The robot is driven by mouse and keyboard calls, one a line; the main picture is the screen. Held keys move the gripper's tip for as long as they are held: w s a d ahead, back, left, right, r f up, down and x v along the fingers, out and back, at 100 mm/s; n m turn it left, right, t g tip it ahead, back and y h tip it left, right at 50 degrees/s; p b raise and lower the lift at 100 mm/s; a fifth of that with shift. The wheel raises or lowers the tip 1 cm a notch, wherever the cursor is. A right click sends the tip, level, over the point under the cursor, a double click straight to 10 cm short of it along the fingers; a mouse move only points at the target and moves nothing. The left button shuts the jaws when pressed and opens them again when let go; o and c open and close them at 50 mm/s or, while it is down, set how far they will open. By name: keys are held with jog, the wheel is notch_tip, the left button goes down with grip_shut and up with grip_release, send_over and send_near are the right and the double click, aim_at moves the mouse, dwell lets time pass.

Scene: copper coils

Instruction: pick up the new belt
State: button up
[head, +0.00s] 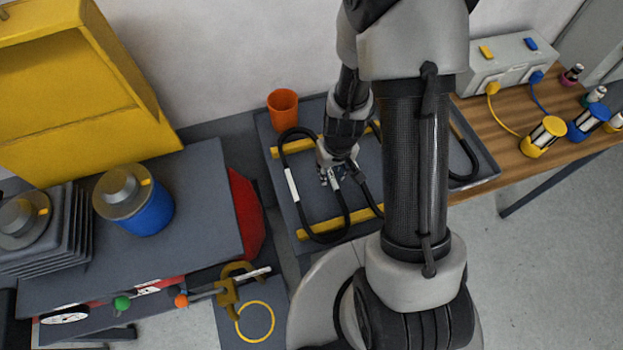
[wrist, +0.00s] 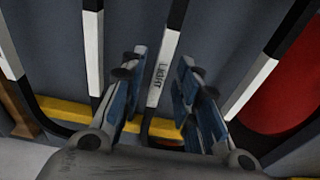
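Black belt loops with white bands lie on a grey tray (head: 482,176) in the head view; which is the new belt I cannot tell. The left belt (head: 280,155) lies clear of my gripper (head: 329,176), which points down over the tray's middle. In the wrist view my gripper (wrist: 160,78) is open, with blue-padded fingers apart on either side of a belt (wrist: 163,72). That belt's white band carries small dark lettering that I cannot read surely. Gaps show between it and both fingers. My arm hides part of the tray.
Yellow bars (head: 307,228) cross the tray. An orange cup (head: 283,108) stands at its back left corner. Left is a grey bench with a blue spool (head: 148,210) and a red item (head: 247,215) at its edge. A wooden table (head: 512,158) with spools stands right.

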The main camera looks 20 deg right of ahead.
grip_shut()
jog(key=shift+r, duration=0.1)
dwell(0.4)
